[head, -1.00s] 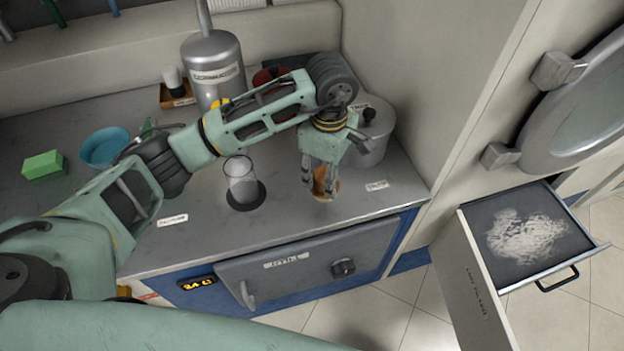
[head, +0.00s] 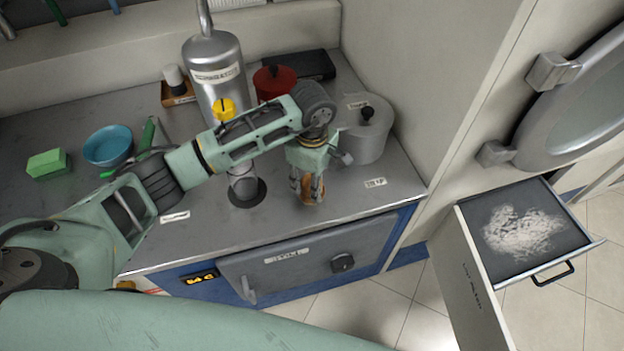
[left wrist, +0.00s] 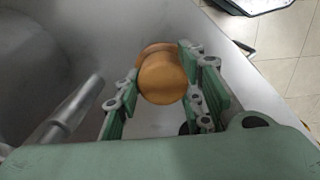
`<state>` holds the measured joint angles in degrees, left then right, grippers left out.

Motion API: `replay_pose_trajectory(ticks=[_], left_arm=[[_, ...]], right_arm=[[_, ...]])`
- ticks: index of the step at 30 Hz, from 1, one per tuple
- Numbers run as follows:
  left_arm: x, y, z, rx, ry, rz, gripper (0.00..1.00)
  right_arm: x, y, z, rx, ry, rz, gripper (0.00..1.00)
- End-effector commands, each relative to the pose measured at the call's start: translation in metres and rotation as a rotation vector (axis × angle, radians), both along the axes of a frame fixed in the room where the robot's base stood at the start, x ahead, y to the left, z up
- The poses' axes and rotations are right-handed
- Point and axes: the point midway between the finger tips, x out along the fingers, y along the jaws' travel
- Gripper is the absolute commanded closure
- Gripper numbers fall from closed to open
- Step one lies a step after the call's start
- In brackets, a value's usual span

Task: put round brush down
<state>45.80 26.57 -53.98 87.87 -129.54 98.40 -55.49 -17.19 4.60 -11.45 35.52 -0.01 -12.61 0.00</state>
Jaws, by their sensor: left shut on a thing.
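My left gripper (head: 308,187) is shut on the round brush (head: 312,196), near the front edge of the grey counter (head: 215,220). In the left wrist view the brush (left wrist: 163,76) shows as a rounded orange-brown wooden body between the gripper's fingers (left wrist: 160,95). In the head view the fingers hide part of the brush. I cannot tell whether its underside touches the counter. My right gripper is not in view.
A clear cylinder (head: 243,185) stands left of the gripper, partly behind my arm. A grey lidded pot (head: 365,140) stands close behind on the right. A red pot (head: 272,85), metal canister (head: 215,70) and blue bowl (head: 108,146) stand farther back. An open drawer (head: 470,270) is at right.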

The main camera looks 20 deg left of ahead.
Motion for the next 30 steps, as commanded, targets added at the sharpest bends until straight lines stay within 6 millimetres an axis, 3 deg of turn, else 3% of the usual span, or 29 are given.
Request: replay_pose_trajectory(ticks=[7,20,30], left_arm=[[0.000,0.000,-0.001,0.000,0.000,0.000,0.45],[0.001,0.000,0.007,-0.001,-0.003,-0.001,0.45],[0.002,0.000,0.076,0.001,-0.006,-0.001,0.45]], right_arm=[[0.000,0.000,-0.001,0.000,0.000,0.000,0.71],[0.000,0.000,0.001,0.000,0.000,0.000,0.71],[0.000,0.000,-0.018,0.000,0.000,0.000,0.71]])
